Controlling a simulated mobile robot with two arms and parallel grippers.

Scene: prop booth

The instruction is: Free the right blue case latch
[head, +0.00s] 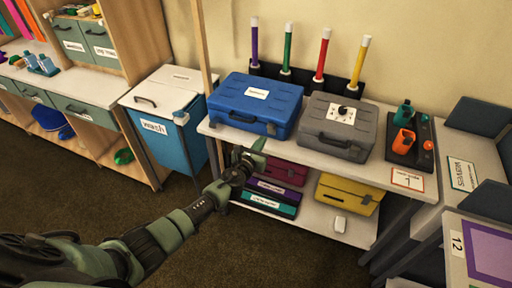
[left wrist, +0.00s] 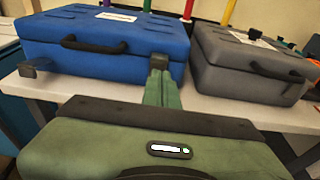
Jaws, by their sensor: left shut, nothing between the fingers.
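The blue case (head: 262,92) stands closed on the white shelf top, with a dark handle and a white label. In the left wrist view the blue case (left wrist: 75,39) shows its front. Its left latch (left wrist: 36,68) sticks out forward from the lower left front. Its right latch (left wrist: 158,62) is a small dark piece at the right front, directly beyond my fingertips and partly hidden by them. My left gripper (head: 257,149) is shut and empty, just below and in front of the case; its green fingers (left wrist: 161,88) point at the right latch. Contact cannot be told. My right gripper is out of view.
A grey case (head: 333,127) with a dial label stands close on the right. A tray (head: 425,140) with orange and green items is farther right. A blue-and-white wash bin (head: 170,134) stands left. More cases, including a yellow one (head: 348,192), lie on the lower shelf.

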